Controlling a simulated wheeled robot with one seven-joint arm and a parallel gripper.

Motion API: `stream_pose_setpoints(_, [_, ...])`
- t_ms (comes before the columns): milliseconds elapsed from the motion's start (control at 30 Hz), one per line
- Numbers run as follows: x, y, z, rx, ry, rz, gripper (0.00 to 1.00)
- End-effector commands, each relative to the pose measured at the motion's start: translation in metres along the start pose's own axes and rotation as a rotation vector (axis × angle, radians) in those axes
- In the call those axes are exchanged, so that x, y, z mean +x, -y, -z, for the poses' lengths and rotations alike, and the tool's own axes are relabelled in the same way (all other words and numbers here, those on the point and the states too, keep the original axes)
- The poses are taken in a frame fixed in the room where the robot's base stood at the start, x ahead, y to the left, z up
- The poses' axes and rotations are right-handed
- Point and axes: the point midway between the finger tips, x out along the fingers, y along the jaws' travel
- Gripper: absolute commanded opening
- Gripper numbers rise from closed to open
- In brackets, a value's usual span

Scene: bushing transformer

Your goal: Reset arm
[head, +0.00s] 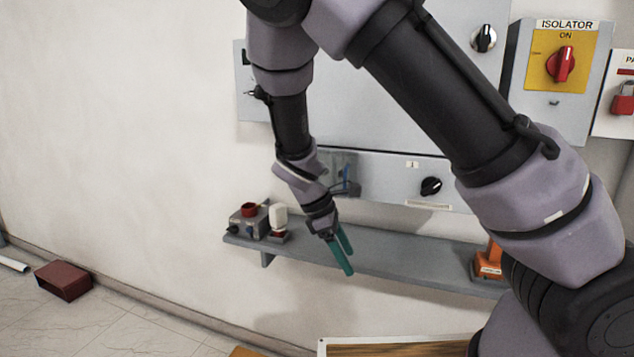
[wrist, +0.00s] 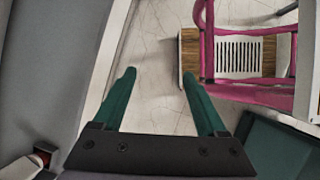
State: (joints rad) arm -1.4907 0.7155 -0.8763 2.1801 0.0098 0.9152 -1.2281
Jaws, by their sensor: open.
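My gripper (head: 342,252) has green fingers and hangs from my bent arm in front of the grey wall shelf (head: 400,262) in the head view. Its fingers point down and slightly right. In the wrist view my gripper (wrist: 158,98) shows both green fingers spread apart with nothing between them, above the pale floor. My arm spans the upper and right part of the head view and hides part of the grey panels behind it.
A grey box with a red top (head: 249,222) and a small white item (head: 279,217) stand on the shelf's left end. An orange item (head: 488,262) is at its right. Isolator switch (head: 561,64) is upper right. A magenta frame (wrist: 250,92) stands on the floor.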

Motion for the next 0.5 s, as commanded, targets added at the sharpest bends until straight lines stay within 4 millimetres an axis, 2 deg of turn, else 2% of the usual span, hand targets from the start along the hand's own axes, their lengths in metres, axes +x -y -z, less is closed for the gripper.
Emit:
stream_pose_setpoints(267, [-0.031, -0.009, -0.043, 0.358, -0.231, 0.202, 0.75])
stream_pose_setpoints(500, [-0.07, -0.019, -0.09, 0.658, -0.412, 0.319, 0.75])
